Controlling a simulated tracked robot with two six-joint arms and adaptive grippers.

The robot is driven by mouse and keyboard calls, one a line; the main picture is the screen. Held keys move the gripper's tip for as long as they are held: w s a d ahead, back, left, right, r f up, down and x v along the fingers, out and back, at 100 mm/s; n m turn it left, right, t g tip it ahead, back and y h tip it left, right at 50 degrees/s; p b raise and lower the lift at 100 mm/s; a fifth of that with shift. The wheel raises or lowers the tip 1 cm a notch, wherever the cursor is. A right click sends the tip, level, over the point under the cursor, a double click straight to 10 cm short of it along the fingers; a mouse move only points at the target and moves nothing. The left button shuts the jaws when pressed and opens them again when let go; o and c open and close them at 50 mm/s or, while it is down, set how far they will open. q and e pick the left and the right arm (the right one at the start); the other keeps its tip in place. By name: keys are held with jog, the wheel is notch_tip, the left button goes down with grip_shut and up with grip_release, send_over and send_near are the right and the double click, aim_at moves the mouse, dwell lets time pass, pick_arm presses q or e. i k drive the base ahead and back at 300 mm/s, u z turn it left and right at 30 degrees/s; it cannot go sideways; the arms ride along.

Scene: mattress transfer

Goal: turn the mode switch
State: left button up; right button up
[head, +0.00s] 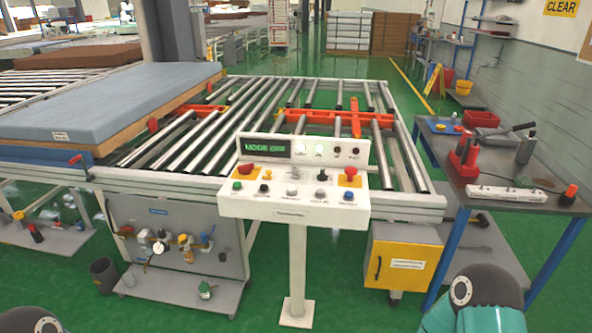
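A white control console (293,212) stands on a post in front of the roller conveyor. Its upright back panel has a dark display (264,146) with green letters reading "MODE" and small lamps to the right. The labels are too small to read, so I cannot tell which knob is the mode switch. Only parts of my arms show at the bottom edge; neither gripper is in view.
The roller conveyor (215,128) with orange parts lies behind the console. A blue mattress (110,100) lies at the left. A workbench (455,178) with tools stands at the right. A yellow box (400,266) is below the conveyor. Green floor is free around the console post.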

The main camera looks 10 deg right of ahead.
aim_at(296, 173)
jog(key=u, duration=0.05)
jog(key=i, duration=1)
jog(key=z, duration=0.05)
